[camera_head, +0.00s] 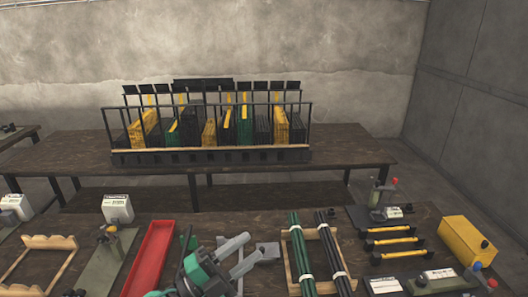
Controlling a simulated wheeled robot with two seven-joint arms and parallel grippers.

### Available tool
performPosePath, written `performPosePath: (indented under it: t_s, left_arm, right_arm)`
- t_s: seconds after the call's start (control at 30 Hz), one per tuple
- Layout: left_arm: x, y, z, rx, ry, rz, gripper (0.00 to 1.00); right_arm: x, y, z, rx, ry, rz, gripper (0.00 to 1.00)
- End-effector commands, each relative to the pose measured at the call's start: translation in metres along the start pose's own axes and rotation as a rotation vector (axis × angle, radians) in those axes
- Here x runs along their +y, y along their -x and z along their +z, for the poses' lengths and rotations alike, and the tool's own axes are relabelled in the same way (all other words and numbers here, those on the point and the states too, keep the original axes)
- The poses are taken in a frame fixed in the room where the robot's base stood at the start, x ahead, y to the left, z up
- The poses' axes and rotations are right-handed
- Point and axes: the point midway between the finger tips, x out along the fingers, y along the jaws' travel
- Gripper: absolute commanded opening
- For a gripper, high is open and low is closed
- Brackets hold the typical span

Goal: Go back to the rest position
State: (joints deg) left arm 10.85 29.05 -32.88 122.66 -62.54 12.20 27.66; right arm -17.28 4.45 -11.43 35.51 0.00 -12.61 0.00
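My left gripper (250,247) reaches in from the bottom edge over the near table (350,250), with green and black housing and two grey fingers. The fingers are spread apart with nothing visible between them. A small grey block (269,250) lies just to the right of the fingertips; I cannot tell whether they touch. My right gripper is not in view.
A red tray (150,258) stands left of the gripper. A wooden rack with dark green and black rods (303,250) stands right. Presses (110,240), yellow-handled bars (392,242) and a yellow box (466,240) surround them. A filled black rack (210,155) stands on the far table.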

Motion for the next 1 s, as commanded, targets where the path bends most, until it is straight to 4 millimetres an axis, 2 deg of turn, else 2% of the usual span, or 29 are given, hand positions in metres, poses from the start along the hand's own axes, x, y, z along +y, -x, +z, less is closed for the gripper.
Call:
performPosePath:
  t_s: [0.1,0.23,0.37,0.5,0.57,0.7,0.8,1.0]
  left_arm:
    - [-0.017,0.02,0.025,-0.225,0.142,-0.16,0.39]
    - [-0.02,0.057,0.058,-0.494,0.297,-0.277,0.39]
    - [-0.002,0.108,0.085,-0.782,0.459,-0.333,0.39]
    - [0.036,0.17,0.096,-1.092,0.641,-0.323,0.39]
    - [0.056,0.198,0.094,-1.224,0.721,-0.295,0.39]
    - [0.103,0.257,0.071,-1.494,0.901,-0.188,0.39]
    - [0.128,0.288,0.048,-1.632,1.005,-0.098,0.39]
    - [0.162,0.33,0.0,-1.821,1.167,0.078,0.39]
  right_arm:
    - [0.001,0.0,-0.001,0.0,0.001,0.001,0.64]
    - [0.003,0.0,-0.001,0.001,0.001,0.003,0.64]
    - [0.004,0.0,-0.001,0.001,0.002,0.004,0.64]
    - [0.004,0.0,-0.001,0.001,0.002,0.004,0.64]
    - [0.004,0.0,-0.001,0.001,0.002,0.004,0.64]
    - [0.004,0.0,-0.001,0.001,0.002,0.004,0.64]
    - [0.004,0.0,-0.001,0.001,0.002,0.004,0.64]
    - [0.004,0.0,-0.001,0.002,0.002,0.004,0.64]
